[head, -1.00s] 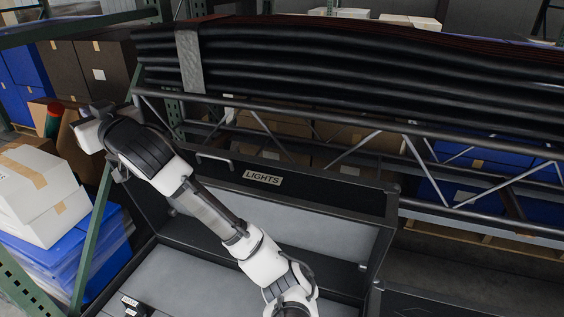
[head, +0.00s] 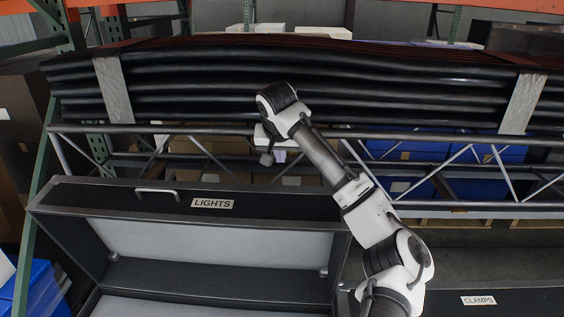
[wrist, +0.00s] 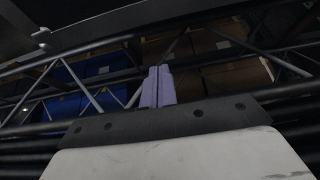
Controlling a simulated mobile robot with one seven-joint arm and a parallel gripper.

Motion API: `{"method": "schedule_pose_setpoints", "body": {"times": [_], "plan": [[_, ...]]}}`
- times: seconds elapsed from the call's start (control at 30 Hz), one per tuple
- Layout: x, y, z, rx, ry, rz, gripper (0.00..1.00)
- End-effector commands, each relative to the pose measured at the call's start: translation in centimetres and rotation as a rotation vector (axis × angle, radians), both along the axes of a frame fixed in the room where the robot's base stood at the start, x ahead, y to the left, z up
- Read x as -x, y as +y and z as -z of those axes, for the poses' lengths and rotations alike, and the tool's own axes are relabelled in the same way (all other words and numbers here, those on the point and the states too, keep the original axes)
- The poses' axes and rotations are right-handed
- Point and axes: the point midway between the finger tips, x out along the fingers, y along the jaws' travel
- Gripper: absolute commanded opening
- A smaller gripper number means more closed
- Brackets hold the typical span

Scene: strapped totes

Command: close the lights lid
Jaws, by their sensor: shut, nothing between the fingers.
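The lights lid (head: 285,206) stands raised in the head view, its pale inner lining facing me. Its dark top band carries a "LIGHTS" label (head: 212,203) and a metal handle (head: 157,192) to the left of it. The open tote (head: 180,276) shows below it. My gripper (head: 281,156) is above and behind the right part of the lid's upper edge, apart from it, in front of the truss. In the wrist view its two purple fingers (wrist: 158,87) are together with nothing between them.
A metal truss (head: 420,195) runs behind the lid, with thick black bundled tubes (head: 400,95) strapped on top. A case labelled "CLAMPS" (head: 479,300) is at the lower right. A green rack post (head: 35,185) stands at the left.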

Motion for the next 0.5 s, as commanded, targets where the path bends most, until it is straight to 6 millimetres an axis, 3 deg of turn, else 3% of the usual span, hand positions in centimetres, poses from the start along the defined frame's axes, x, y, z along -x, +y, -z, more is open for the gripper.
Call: {"method": "schedule_pose_setpoints", "body": {"times": [0.37, 0.5], "plan": [[-3.9, -0.1, 6.7, 0.000, 0.001, -0.001, 0.00], [-2.5, -0.1, 7.2, 0.001, -0.004, -0.004, 0.00]]}}
